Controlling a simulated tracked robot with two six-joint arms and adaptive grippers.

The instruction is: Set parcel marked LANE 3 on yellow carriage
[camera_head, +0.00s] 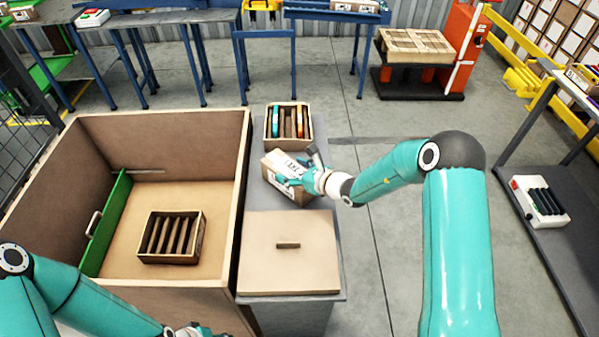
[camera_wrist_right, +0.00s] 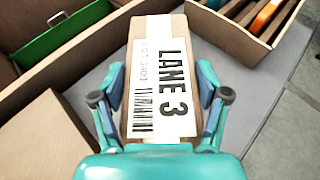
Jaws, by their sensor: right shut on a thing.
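The parcel marked LANE 3 (camera_head: 296,194) is a small brown carton with a white label. It is over the grey bench top, and I cannot tell whether it touches it. My right gripper (camera_head: 303,178) is shut on it. In the right wrist view the fingers of the gripper (camera_wrist_right: 158,88) flank the parcel (camera_wrist_right: 162,60), and its LANE 3 label faces the camera. A yellow thing, perhaps the yellow carriage (camera_head: 263,5), sits on a blue stand at the far top edge, partly cut off. My left gripper (camera_head: 200,330) is at the bottom edge, mostly cut off.
A large open bin (camera_head: 243,190) with a slotted box (camera_head: 171,237) inside stands left of the bench. A divided box (camera_head: 288,125) with coloured items is just beyond the parcel. A lidded carton (camera_head: 290,270) is nearer. Open floor lies behind, before blue tables (camera_head: 185,18).

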